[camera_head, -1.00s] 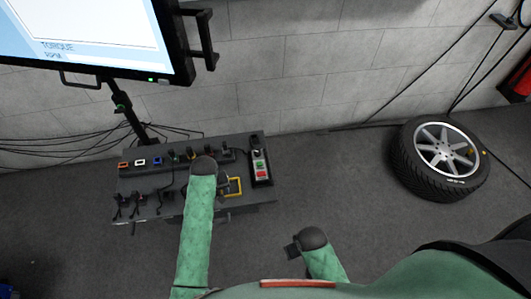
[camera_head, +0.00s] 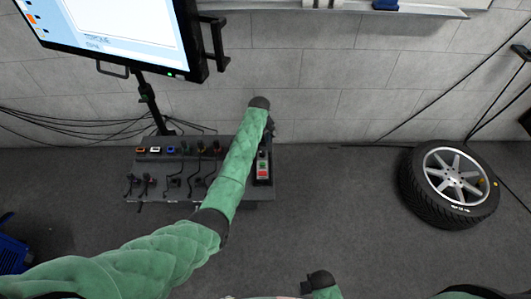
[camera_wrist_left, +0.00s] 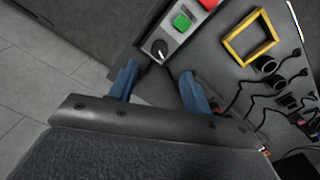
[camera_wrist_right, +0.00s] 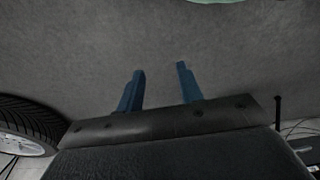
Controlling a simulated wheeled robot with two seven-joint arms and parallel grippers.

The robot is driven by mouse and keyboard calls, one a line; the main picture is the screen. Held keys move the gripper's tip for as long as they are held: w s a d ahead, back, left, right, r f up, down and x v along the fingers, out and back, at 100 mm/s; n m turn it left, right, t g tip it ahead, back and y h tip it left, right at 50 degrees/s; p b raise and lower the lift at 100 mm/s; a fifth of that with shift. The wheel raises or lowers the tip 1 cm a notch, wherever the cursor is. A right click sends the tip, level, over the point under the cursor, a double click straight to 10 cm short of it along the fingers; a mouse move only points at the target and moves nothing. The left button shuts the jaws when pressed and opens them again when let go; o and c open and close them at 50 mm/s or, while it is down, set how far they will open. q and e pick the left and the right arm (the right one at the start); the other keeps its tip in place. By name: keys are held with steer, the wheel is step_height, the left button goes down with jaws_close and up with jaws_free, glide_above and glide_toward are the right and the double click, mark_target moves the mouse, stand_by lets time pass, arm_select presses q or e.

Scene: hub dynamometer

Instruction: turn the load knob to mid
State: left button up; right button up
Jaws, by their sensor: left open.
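The load knob (camera_wrist_left: 160,48) is a round black knob with a white pointer mark, at the end of a grey control box beside a green button (camera_wrist_left: 182,22). My left gripper (camera_wrist_left: 158,82) is open; its blue fingers lie just short of the knob in the left wrist view, one on either side below it, not closed on it. In the head view my left gripper (camera_head: 269,130) is over the far end of the box and hides the knob. My right gripper (camera_wrist_right: 160,70) is open and empty over bare floor.
A red button (camera_head: 262,174) is on the box's near end. The dark bench (camera_head: 160,195) carries several coloured sockets and cables; a yellow frame (camera_wrist_left: 250,38) shows in the left wrist view. A monitor (camera_head: 120,35) stands behind, and a tyre (camera_head: 452,184) lies right. Floor between is clear.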

mark_target(262, 152)
arm_select(q)
step_height(262, 152, down, 6)
steer(key=shift+w+d+r+p, duration=0.1)
steer(key=shift+d+p, duration=0.05)
steer(key=shift+p, duration=0.35)
steer(key=shift+f, duration=0.95)
arm_select(e)
steer(key=f, duration=0.3)
steer(key=shift+s+d, duration=0.15)
steer(key=shift+d, duration=0.15)
arm_select(q)
steer(key=c, duration=1)
arm_select(e)
steer(key=shift+r, duration=0.1)
